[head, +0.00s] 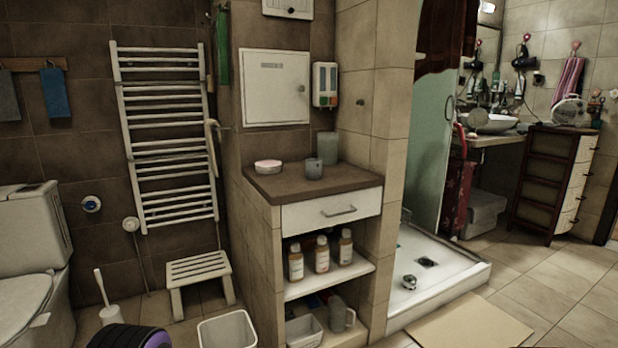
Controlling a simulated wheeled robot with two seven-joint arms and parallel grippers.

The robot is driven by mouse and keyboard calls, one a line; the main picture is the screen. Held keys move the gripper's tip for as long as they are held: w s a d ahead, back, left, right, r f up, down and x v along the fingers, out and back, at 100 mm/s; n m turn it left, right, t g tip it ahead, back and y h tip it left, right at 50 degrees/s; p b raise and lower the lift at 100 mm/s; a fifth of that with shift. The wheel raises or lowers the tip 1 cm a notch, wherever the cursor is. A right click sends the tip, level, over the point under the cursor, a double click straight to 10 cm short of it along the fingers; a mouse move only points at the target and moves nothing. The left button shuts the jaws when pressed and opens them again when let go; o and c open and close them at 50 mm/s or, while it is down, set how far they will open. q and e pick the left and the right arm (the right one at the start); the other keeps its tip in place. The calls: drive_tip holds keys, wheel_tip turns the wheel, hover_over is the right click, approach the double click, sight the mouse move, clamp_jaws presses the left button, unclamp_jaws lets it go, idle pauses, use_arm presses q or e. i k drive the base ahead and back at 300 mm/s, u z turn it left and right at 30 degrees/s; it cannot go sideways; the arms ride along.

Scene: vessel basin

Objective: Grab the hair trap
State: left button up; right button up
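A small round silver-and-white piece (409,282) lies on the white shower tray (450,285), near its front left edge. It looks like the hair trap, but it is too small to be certain. A dark square drain (426,262) is in the tray floor just behind it and to its right, apart from it. Neither of my grippers is in the head view, so I cannot see their state or what they hold.
A cabinet (332,210) with a drawer and bottles stands left of the shower. A beige mat (472,325) lies before the tray. A white bin (228,330) and a stool (198,270) stand further left. Tiled floor at right (560,295) is clear.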

sight(313, 165)
drive_tip(key=k, duration=0.6)
drive_tip(key=z, duration=0.75)
drive_tip(key=i, duration=0.65)
drive_tip(key=z, duration=0.7)
drive_tip(key=i, duration=0.85)
drive_tip(key=u, duration=0.85)
drive_tip(key=i, duration=0.6)
drive_tip(key=u, duration=0.6)
